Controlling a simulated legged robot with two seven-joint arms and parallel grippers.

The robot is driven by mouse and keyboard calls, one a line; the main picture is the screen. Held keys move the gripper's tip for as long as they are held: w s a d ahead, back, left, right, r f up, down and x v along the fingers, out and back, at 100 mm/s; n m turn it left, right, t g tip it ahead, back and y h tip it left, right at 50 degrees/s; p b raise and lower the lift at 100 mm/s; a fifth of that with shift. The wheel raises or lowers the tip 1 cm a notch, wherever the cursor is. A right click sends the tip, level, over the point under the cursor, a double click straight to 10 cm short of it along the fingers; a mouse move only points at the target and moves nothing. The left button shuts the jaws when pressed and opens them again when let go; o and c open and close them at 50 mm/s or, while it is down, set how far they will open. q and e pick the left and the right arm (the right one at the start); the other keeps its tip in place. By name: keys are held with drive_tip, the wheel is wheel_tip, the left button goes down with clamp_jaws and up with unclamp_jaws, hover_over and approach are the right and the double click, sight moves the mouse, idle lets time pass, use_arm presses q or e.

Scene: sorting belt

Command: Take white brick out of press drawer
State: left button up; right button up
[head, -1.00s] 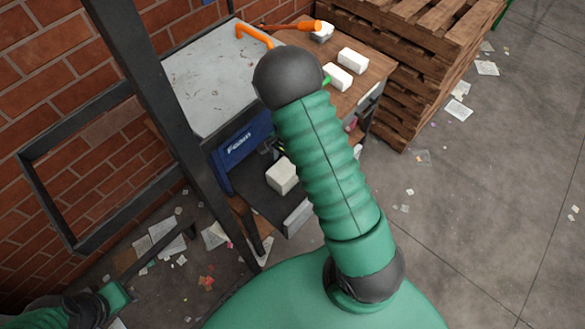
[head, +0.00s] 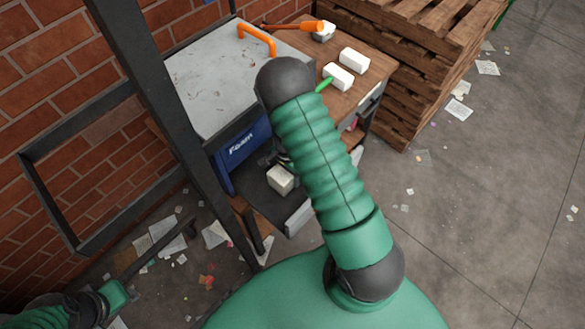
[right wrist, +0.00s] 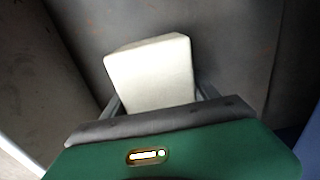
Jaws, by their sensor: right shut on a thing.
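The white brick (head: 280,181) is in the open dark press drawer (head: 298,216), below the blue "Foam" panel (head: 240,145). In the right wrist view the brick (right wrist: 152,72) stands between the grey fingers of my right gripper (right wrist: 160,97), which is shut on it. The drawer's dark floor (right wrist: 245,50) lies behind the brick; whether the brick touches it I cannot tell. In the head view my right arm hides most of my right gripper (head: 277,162).
The press has a grey top (head: 215,75) with an orange handle (head: 257,36). Several white bricks (head: 338,76) and an orange-handled tool (head: 300,26) lie on the wooden bench (head: 375,70). A dark metal post (head: 150,95) stands left of the press. Pallets (head: 420,50) stand behind right.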

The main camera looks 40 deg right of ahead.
drive_tip(key=shift+d, duration=0.1)
drive_tip(key=c, duration=0.7)
drive_tip(key=shift+c, duration=0.7)
drive_tip(key=shift+r, duration=0.1)
